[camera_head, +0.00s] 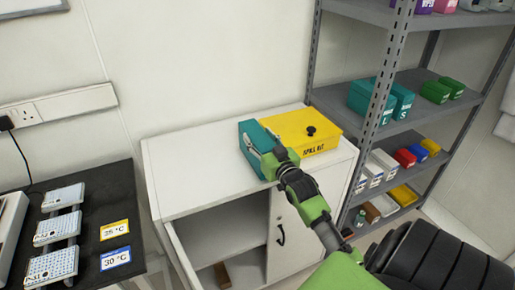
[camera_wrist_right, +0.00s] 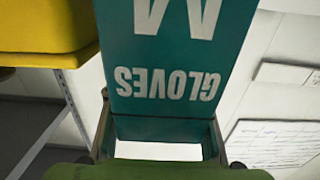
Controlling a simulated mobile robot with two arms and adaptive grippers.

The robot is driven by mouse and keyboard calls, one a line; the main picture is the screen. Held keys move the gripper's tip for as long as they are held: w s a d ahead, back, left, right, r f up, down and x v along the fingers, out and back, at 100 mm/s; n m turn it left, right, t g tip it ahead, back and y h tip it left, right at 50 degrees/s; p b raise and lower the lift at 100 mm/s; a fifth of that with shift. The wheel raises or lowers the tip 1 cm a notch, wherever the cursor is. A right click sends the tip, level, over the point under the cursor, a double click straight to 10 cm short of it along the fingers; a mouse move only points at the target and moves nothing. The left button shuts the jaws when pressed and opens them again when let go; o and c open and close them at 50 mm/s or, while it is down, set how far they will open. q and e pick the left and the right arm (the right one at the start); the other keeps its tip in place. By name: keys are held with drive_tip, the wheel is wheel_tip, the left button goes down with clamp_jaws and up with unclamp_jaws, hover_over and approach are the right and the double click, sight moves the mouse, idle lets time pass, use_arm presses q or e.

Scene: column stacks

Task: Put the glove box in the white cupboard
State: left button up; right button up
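The teal glove box (camera_head: 250,146) is at the top of the white cupboard (camera_head: 185,165), left of the yellow spill kit box. My right gripper (camera_head: 277,160) reaches it from the front right. In the right wrist view the glove box (camera_wrist_right: 165,75) fills the space between the fingers (camera_wrist_right: 160,135), which appear to press on both its sides; its lettering is upside down. I cannot tell whether it rests on the top. The cupboard's left door (camera_head: 180,255) stands open on a shelved interior; the right door (camera_head: 290,225) is shut. My left gripper is out of view.
The yellow spill kit box (camera_head: 303,128) stands close right of the glove box. A grey metal shelf rack (camera_head: 382,95) with several boxes stands right of the cupboard. A dark bench (camera_head: 95,225) with sample plates is at left. The cupboard top's left part is clear.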

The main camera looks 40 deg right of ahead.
clamp_jaws()
drive_tip(key=shift+r, duration=0.1)
drive_tip(key=shift+r, duration=0.1)
